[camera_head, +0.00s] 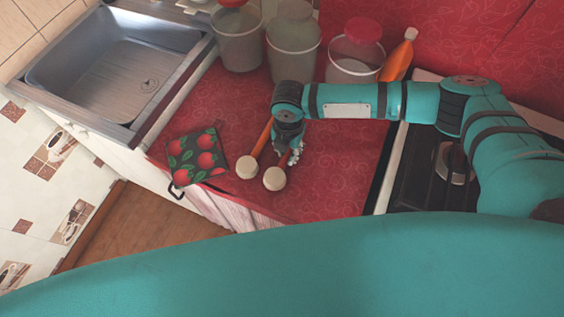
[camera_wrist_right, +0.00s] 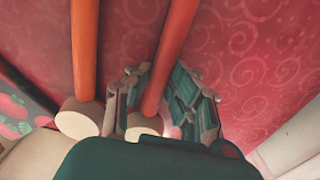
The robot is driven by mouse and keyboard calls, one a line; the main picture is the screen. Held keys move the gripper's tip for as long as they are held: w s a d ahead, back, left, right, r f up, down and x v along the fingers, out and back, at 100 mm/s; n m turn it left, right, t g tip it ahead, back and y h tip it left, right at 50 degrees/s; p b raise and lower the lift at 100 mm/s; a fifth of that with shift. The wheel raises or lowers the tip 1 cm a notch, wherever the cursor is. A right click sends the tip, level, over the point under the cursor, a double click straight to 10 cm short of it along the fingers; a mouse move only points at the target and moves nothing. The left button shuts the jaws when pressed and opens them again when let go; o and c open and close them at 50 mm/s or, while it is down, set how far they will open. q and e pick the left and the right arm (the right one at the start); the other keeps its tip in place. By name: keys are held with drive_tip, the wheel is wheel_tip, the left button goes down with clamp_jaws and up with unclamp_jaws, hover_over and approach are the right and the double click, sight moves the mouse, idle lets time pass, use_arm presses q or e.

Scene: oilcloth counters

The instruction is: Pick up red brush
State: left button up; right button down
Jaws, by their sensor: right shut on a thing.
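The red brush lies on the red counter with its round cream head (camera_head: 274,179) near the front edge; its red handle (camera_head: 284,161) runs back under my right gripper (camera_head: 290,152). In the right wrist view the fingers of my right gripper (camera_wrist_right: 160,95) are shut around the red handle (camera_wrist_right: 172,55), close to the head. The rest of the handle is hidden by the gripper in the head view. A second brush with an orange handle (camera_head: 262,138) lies just to the left, outside the fingers; its handle also shows in the wrist view (camera_wrist_right: 84,50). My left gripper is not in view.
A dark pot holder with red fruit (camera_head: 197,157) lies left of the brushes. Several jars (camera_head: 293,45) and an orange bottle (camera_head: 398,58) stand at the back. A sink (camera_head: 115,65) is at left, a stove (camera_head: 425,165) at right. The counter right of the gripper is clear.

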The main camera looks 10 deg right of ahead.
sight(288, 153)
wheel_tip(288, 153, up, 10)
drive_tip(key=b, duration=0.1)
idle(0.4)
idle(0.6)
